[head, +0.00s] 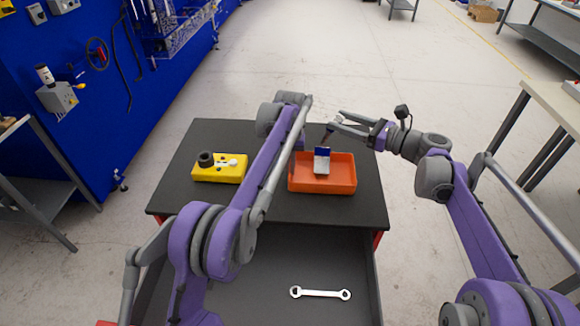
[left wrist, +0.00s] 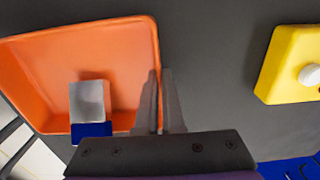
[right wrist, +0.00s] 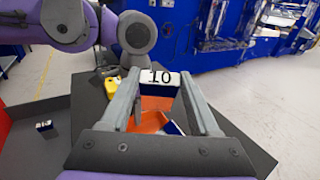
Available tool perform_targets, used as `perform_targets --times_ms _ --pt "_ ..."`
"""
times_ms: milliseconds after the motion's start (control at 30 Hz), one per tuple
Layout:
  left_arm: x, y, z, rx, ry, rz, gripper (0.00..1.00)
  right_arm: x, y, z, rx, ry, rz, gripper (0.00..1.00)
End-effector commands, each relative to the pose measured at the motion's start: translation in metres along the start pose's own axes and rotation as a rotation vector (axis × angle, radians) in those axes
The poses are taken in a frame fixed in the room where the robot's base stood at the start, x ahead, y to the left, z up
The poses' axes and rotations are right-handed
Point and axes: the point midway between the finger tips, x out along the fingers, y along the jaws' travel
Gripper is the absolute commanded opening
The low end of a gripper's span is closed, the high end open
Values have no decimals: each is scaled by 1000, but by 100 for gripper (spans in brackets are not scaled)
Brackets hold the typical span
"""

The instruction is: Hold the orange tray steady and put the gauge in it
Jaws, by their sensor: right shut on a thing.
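The orange tray (head: 340,186) sits on the black cart top. My left gripper (left wrist: 160,80) has its fingers on both sides of one tray wall, and I cannot tell whether they press on it. In the head view that gripper is mostly hidden by my arm. My right gripper (head: 328,138) is shut on the gauge. In the right wrist view, its white face marked 10 (right wrist: 160,77) shows between the fingertips.
A yellow box (head: 219,168) with a black knob stands left of the tray. A white wrench (head: 320,293) lies in the open drawer (head: 280,265) in front. The black cart top (head: 225,135) has free room around the tray.

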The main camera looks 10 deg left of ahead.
Motion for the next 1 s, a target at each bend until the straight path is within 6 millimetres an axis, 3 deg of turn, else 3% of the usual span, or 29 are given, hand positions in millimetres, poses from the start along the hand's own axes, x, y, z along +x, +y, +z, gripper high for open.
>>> perform_targets --times_ms 167,1000 --pt "0 0 0 0 0 0 0 0 0 -2 0 -1 0 0" --pt "0 0 0 0 0 0 0 3 0 -61 0 -1 0 0"
